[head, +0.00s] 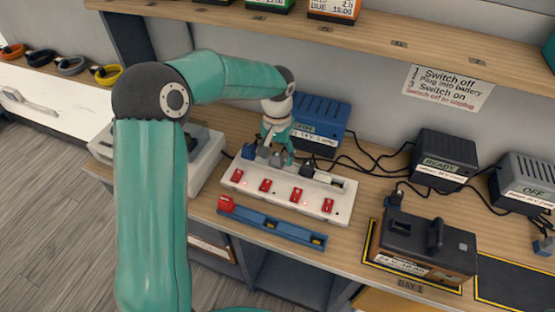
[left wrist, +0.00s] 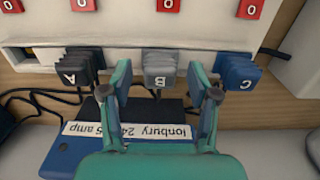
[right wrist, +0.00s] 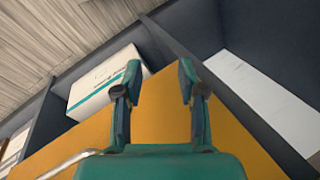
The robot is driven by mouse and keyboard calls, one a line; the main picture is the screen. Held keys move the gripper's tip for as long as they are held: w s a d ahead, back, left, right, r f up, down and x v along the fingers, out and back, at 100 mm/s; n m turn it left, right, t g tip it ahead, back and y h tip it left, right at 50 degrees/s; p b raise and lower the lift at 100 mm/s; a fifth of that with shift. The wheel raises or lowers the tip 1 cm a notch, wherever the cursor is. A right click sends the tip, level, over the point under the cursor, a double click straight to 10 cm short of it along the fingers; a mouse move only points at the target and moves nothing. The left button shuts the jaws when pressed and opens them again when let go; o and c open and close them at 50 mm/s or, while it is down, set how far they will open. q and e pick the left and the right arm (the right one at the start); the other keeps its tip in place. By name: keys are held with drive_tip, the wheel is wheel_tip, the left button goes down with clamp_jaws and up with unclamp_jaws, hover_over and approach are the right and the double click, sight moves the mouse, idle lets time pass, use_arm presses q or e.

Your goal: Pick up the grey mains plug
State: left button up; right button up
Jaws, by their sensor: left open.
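The grey mains plug, marked B (left wrist: 160,70), sits in the back of the white power strip (head: 340,201). A black plug marked A (left wrist: 80,67) and a dark blue plug marked C (left wrist: 237,72) are on either side of it. My left gripper (left wrist: 161,78) is open, one finger on each side of the grey plug, with gaps showing between fingers and plug. In the head view, my left gripper (head: 277,138) is at the strip's back edge and partly covers the plugs. My right gripper (right wrist: 160,75) is open and empty, in front of an orange-yellow panel (right wrist: 160,108).
Red switches (head: 297,195) line the strip's front. A blue charger (head: 322,115) stands right behind it, with black cables running to the right. A blue rail (head: 270,226) lies in front. Black chargers (head: 446,158) and a battery pack (head: 424,244) stand at right.

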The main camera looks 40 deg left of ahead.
use_arm(q)
drive_tip(key=shift+f, duration=0.2)
clamp_jaws()
drive_tip(key=shift+r, duration=0.1)
